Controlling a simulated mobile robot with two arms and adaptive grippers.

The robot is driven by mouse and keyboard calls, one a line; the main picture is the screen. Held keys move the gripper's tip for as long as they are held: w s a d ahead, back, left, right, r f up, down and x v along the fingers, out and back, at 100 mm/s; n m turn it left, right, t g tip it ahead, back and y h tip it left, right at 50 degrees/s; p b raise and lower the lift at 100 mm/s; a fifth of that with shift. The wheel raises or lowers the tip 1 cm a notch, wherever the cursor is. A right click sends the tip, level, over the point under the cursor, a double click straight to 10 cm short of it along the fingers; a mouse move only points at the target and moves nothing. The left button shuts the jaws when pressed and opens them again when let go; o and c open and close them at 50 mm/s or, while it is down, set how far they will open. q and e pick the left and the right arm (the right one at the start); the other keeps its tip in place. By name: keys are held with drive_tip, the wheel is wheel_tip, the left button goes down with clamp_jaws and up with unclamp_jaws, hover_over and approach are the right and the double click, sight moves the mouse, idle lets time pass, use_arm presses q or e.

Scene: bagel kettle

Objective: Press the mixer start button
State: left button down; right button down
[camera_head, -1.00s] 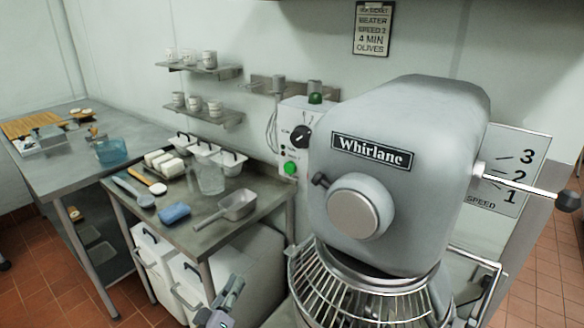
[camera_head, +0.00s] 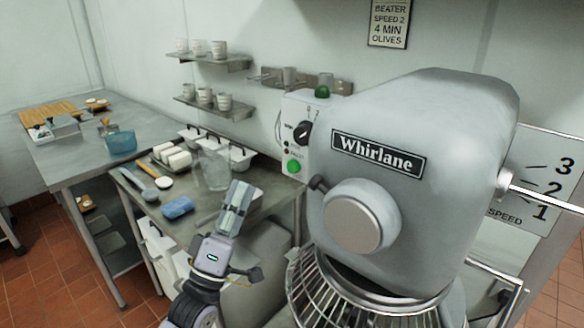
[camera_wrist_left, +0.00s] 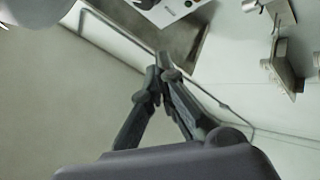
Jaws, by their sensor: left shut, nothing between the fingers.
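The green start button (camera_head: 293,167) sits low on the white control box (camera_head: 309,128) on the wall, left of the grey mixer (camera_head: 420,190) labelled Whirlane. My left gripper (camera_head: 240,190) points up with its fingers together and empty. In the head view it appears below and left of the button, in front of the side table, apart from the box. In the left wrist view the closed fingertips (camera_wrist_left: 161,66) are near the centre, below part of a white panel (camera_wrist_left: 165,8) at the top edge. My right gripper is not in view.
The side table (camera_head: 205,225) holds a blue sponge (camera_head: 178,207), a clear jug (camera_head: 212,172) and white tubs (camera_head: 238,157). The mixer's wire guard (camera_head: 345,300) and body stand close on the right. A green dome (camera_head: 322,91) tops the control box.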

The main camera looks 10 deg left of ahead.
use_arm(q)
drive_tip(key=w+d+b, duration=0.2)
drive_tip(key=w+d, duration=0.3)
drive_tip(key=w, duration=0.2)
drive_tip(key=shift+w+b, duration=0.2)
drive_tip(key=shift+b, duration=0.15)
drive_tip(key=shift+a, duration=0.1)
drive_tip(key=shift+w, duration=0.1)
idle(1.3)
drive_tip(key=shift+w+d, duration=0.25)
